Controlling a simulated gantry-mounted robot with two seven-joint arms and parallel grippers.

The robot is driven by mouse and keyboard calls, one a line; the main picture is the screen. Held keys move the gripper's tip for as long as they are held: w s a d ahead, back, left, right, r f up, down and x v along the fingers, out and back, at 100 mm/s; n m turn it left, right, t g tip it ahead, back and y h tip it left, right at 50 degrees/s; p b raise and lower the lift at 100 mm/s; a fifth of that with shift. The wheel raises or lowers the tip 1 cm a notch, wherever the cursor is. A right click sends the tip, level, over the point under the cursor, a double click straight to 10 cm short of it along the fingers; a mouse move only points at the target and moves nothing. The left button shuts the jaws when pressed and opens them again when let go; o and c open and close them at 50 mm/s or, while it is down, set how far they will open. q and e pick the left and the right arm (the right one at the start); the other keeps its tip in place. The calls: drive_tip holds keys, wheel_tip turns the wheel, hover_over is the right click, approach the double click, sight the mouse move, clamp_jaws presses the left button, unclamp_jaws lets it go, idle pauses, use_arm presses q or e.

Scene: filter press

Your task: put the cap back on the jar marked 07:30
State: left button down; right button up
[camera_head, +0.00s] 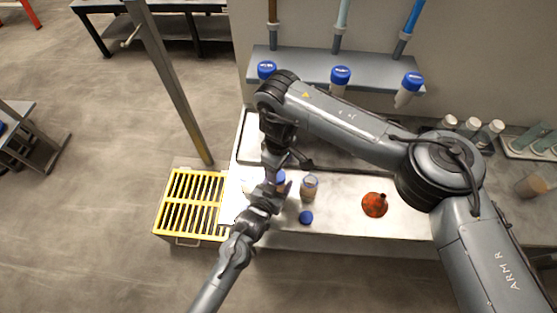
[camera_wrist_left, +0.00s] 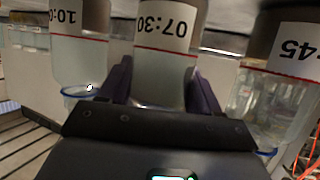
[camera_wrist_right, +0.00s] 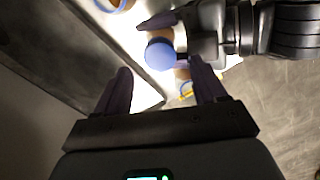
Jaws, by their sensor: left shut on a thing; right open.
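The jar marked 07:30 (camera_wrist_left: 160,68) stands between the shut fingers of my left gripper (camera_wrist_left: 158,78); in this view it appears upside down. A blue cap (camera_wrist_right: 160,54) shows over the held jar in the right wrist view, and also in the head view (camera_head: 281,177). I cannot tell whether it is seated. My right gripper (camera_wrist_right: 163,84) is open and empty, a little away from that cap. Another blue cap (camera_head: 306,217) lies on the bench in front of an open jar (camera_head: 309,188).
Neighbouring jars marked 10:0-something (camera_wrist_left: 80,60) and ending in 45 (camera_wrist_left: 275,95) flank the held jar closely. An orange-red thing (camera_head: 375,205) sits right on the bench (camera_head: 408,222). A yellow grate (camera_head: 190,202) is left. Blue-capped tubes (camera_head: 340,76) line the shelf behind.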

drive_tip(key=n, duration=0.6)
drive_tip(key=shift+w+a+r+n, duration=0.1)
drive_tip(key=shift+a+r+n, duration=0.15)
drive_tip(key=shift+n, duration=0.15)
drive_tip(key=n, duration=0.4)
drive_tip(key=shift+a+r, duration=0.15)
drive_tip(key=n, duration=0.4)
drive_tip(key=shift+a+r+n, duration=0.1)
drive_tip(key=shift+n, duration=0.2)
drive_tip(key=n, duration=0.6)
drive_tip(key=shift+w+a+r, duration=0.1)
drive_tip(key=shift+r, duration=0.1)
drive_tip(key=n, duration=0.4)
drive_tip(key=shift+r+n, duration=0.1)
drive_tip(key=shift+n, duration=0.3)
drive_tip(key=n, duration=0.4)
drive_tip(key=shift+r+n, duration=0.15)
drive_tip(key=shift+n, duration=0.15)
drive_tip(key=n, duration=0.6)
drive_tip(key=shift+r, duration=0.15)
drive_tip(key=n, duration=0.7)
drive_tip(key=shift+r, duration=0.15)
drive_tip(key=n, duration=0.5)
drive_tip(key=shift+d+r+n, duration=0.15)
drive_tip(key=shift+d+n, duration=0.15)
drive_tip(key=shift+n, duration=0.1)
drive_tip(key=n, duration=0.5)
drive_tip(key=shift+d+r+n, duration=0.15)
drive_tip(key=shift+d+n, duration=0.05)
drive_tip(key=shift+n, duration=0.1)
